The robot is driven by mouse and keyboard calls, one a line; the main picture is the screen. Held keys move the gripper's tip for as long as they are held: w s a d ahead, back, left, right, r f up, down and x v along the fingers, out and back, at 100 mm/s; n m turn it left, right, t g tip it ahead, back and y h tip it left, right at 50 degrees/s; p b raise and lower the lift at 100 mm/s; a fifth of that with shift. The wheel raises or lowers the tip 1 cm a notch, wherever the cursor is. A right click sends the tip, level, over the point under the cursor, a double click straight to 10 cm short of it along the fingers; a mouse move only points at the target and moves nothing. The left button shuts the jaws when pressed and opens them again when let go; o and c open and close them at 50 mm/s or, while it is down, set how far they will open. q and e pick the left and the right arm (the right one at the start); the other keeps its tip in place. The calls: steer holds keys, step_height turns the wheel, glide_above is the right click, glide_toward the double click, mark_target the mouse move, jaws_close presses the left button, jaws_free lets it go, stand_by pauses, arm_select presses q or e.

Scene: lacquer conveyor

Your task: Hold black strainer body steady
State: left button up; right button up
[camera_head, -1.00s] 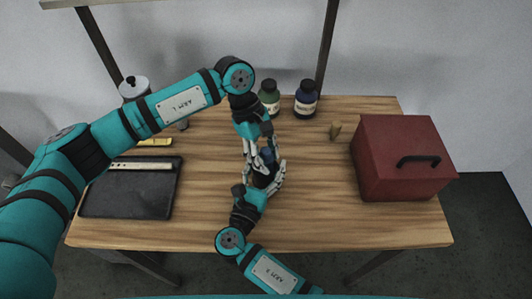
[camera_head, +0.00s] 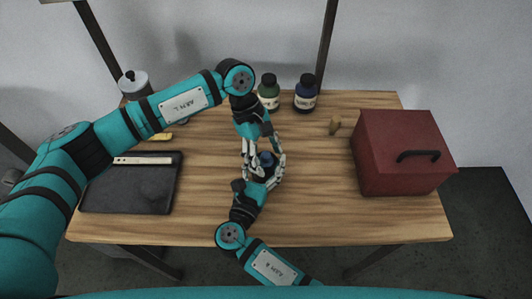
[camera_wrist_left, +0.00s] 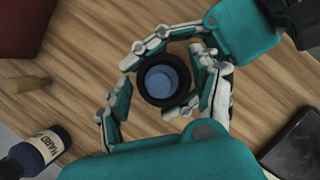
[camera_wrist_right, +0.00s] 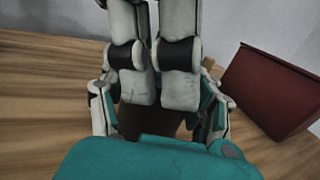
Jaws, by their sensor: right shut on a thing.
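The black strainer body (camera_head: 266,160) is a dark round piece with a blue centre, over the middle of the table. In the left wrist view it shows from above as a black ring (camera_wrist_left: 148,97) around a blue inside (camera_wrist_left: 168,80). My right gripper (camera_head: 266,168) comes from the front and is shut on the strainer body, its fingers on either side. My left gripper (camera_head: 262,148) comes from behind, pointing at the strainer body. Its fingers are spread apart with a gap between them. In the right wrist view, fingers (camera_wrist_right: 155,80) mostly hide the strainer body.
A red box (camera_head: 400,150) stands at the right. Green (camera_head: 269,95) and blue (camera_head: 306,97) bottles stand at the back, near a small tan piece (camera_head: 335,127). A dark tray (camera_head: 130,192) lies at the left, with a lidded grey container (camera_head: 135,82) behind it. Front-right wood is clear.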

steer(key=shift+f, duration=0.1)
arm_select(q)
steer(key=v, duration=1.2)
arm_select(e)
steer(key=o, duration=1.7)
steer(key=v, duration=1.2)
